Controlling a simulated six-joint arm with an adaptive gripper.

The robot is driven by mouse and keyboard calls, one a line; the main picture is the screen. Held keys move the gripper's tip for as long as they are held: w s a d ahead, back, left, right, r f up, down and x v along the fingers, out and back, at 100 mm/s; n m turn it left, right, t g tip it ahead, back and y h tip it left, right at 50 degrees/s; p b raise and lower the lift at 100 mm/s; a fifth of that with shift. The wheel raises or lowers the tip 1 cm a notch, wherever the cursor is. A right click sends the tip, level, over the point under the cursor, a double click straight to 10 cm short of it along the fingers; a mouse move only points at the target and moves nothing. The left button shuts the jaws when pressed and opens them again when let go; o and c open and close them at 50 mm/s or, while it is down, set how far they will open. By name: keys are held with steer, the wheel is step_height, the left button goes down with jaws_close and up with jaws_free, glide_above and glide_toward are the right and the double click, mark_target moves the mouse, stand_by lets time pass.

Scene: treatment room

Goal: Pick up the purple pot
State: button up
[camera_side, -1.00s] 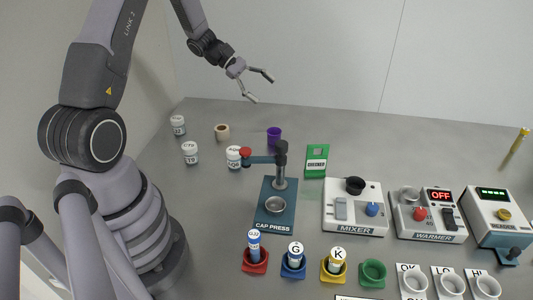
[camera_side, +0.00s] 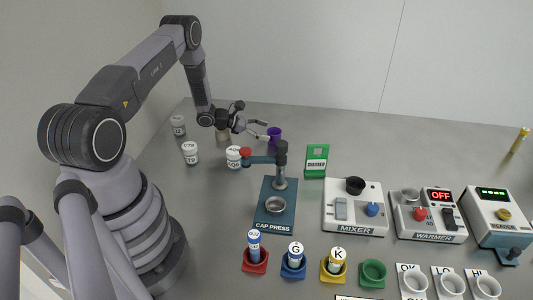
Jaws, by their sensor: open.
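The purple pot (camera_side: 274,137) stands upright on the grey table, behind the cap press. My gripper (camera_side: 264,130) is low over the table, just left of the pot, with its fingers pointing right towards it. The fingers are spread open and nothing is held. The fingertips are at or very near the pot's left side; I cannot tell whether they touch it.
The cap press (camera_side: 276,205) stands in front of the pot, its red-knobbed arm reaching left. A green card stand (camera_side: 317,161) is right of the pot. White labelled jars (camera_side: 190,153) stand to the left. A beige roll (camera_side: 223,138) is partly behind my gripper.

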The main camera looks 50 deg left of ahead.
mark_target(279, 136)
steer(key=x, duration=0.5)
steer(key=shift+d+f, duration=0.2)
steer(key=shift+d, duration=0.3)
steer(key=c, duration=0.7)
